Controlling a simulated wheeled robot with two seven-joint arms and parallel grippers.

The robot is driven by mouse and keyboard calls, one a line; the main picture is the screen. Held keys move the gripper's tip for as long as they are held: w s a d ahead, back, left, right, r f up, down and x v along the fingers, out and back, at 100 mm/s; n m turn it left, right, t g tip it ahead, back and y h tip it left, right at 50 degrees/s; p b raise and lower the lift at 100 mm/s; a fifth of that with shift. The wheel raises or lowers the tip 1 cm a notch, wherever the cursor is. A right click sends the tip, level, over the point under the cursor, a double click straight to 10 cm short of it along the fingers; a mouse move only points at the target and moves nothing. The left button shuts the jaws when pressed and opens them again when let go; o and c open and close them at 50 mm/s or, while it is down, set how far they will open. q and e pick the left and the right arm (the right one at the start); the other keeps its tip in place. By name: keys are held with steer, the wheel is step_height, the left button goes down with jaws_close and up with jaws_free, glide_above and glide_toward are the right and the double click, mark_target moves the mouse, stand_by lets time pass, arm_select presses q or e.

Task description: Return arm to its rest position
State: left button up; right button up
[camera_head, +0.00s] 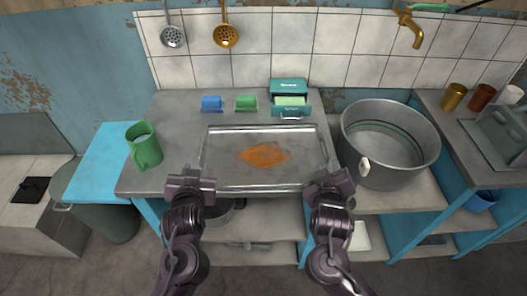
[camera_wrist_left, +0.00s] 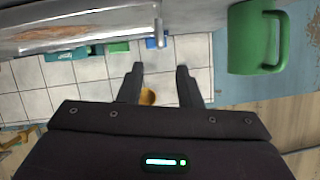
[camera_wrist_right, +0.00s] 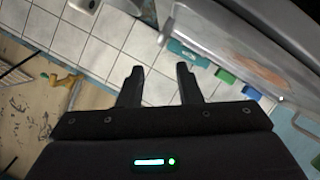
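My left gripper (camera_head: 190,177) is at the near left corner of a metal tray in the head view. Its two fingers stand apart with nothing between them in the left wrist view (camera_wrist_left: 160,72). My right gripper (camera_head: 329,179) is at the tray's near right corner, its fingers also apart and empty in the right wrist view (camera_wrist_right: 159,72). The shallow tray (camera_head: 225,175) lies on the counter with an orange patch (camera_head: 263,154) in its middle. Whether the grippers touch the tray cannot be told.
A green mug (camera_head: 144,147) stands left of the tray. A large metal pot (camera_head: 385,165) stands close on the right. Blue (camera_head: 211,103) and green (camera_head: 246,102) blocks and a teal box (camera_head: 288,87) sit behind. Ladles hang on the tiled wall.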

steer(key=shift+s, duration=0.1)
stand_by(0.4)
